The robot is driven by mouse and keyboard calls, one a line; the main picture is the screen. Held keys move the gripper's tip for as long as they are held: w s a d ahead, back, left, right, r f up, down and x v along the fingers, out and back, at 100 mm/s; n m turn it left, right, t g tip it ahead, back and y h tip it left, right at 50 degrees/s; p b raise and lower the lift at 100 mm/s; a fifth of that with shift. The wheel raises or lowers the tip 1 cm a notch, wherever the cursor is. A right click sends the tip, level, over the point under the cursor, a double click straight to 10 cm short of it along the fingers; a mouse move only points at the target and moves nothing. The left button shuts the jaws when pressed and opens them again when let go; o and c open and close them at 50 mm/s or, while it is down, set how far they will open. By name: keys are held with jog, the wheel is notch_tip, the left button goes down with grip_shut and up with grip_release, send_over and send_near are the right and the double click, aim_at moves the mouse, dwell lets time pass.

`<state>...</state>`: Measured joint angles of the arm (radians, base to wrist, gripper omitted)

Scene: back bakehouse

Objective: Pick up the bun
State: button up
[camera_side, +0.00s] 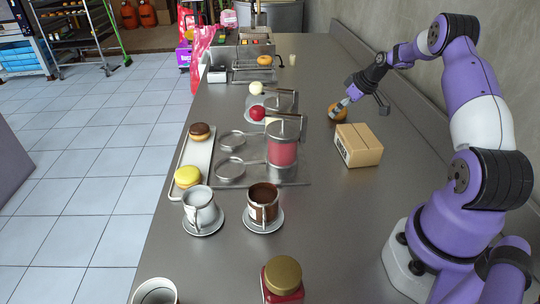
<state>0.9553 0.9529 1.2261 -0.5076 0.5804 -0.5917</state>
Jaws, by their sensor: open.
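Another orange-brown round item (264,60), perhaps a bun, is on a rack farther back.
A jar of red filling (282,150), strainers, two cups on saucers and a white tray (199,155) with pastries are to the left. A wall bounds the right side.

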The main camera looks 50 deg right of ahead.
jog(key=shift+f, duration=0.15)
jog(key=c, duration=1.1)
jog(key=shift+o, duration=0.2)
